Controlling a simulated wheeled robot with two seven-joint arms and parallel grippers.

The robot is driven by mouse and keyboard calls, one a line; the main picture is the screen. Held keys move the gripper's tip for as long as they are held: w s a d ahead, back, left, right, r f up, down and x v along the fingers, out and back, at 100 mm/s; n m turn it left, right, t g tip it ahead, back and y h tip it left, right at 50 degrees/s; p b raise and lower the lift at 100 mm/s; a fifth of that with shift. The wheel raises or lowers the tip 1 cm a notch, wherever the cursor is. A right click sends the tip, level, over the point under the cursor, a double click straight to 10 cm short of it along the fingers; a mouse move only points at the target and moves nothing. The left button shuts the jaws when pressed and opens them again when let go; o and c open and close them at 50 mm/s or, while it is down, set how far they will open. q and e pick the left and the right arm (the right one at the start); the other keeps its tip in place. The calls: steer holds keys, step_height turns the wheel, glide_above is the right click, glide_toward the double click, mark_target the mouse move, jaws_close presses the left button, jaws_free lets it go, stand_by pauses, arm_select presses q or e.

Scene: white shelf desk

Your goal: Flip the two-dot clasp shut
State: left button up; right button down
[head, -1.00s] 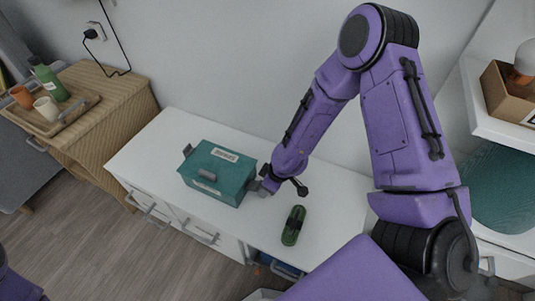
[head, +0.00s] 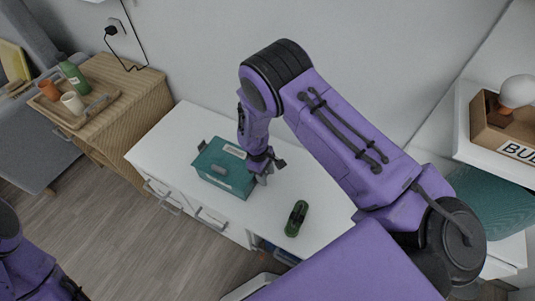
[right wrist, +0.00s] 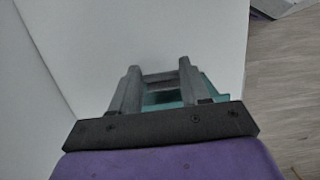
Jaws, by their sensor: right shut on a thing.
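The teal box (head: 222,172) stands on the white desk with its lid down. A grey clasp (head: 202,146) sticks out at its left end, and a grey handle is on its front. My right gripper (head: 263,167) is at the box's right end, where it hides the clasp there. In the right wrist view my right gripper (right wrist: 160,85) is shut on a grey part that looks like that clasp, with the teal box (right wrist: 206,88) just behind. No dots can be made out. Of my left arm, only links show at the lower left.
A dark green object (head: 297,218) lies on the desk (head: 325,200) right of the box. A wooden cabinet (head: 140,105) with a tray, two cups and a green bottle stands at the left. A cardboard box (head: 500,130) is on the right shelf.

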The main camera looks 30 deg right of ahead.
stand_by(0.4)
steer(key=c, duration=0.5)
jaws_free()
steer(key=shift+w+r, duration=0.1)
steer(key=v, duration=1)
steer(key=shift+w+a+r, duration=0.1)
steer(key=shift+r, duration=0.05)
